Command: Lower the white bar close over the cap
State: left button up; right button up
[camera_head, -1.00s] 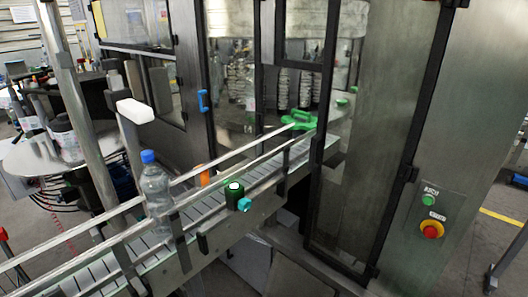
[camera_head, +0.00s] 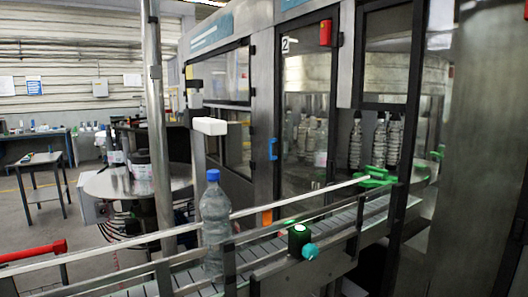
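The clear bottle (camera_head: 215,222) stands upright on the conveyor (camera_head: 262,249), partly behind the front guide rail. Neither of my grippers shows in the view.
Guide rails (camera_head: 290,210) run along the conveyor towards a green star wheel (camera_head: 374,178). A dark sensor with a green top (camera_head: 299,238) sits at the near rail. A round metal table (camera_head: 110,184) stands at left, and a red bar (camera_head: 34,252) at lower left.

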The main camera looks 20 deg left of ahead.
aim_at(199, 120)
jog(key=i+u, duration=0.15)
jog(key=u, duration=0.2)
jog(key=i+l+u, duration=0.1)
jog(key=u, duration=0.3)
jog(key=i+l+u, duration=0.15)
jog(key=u, duration=0.2)
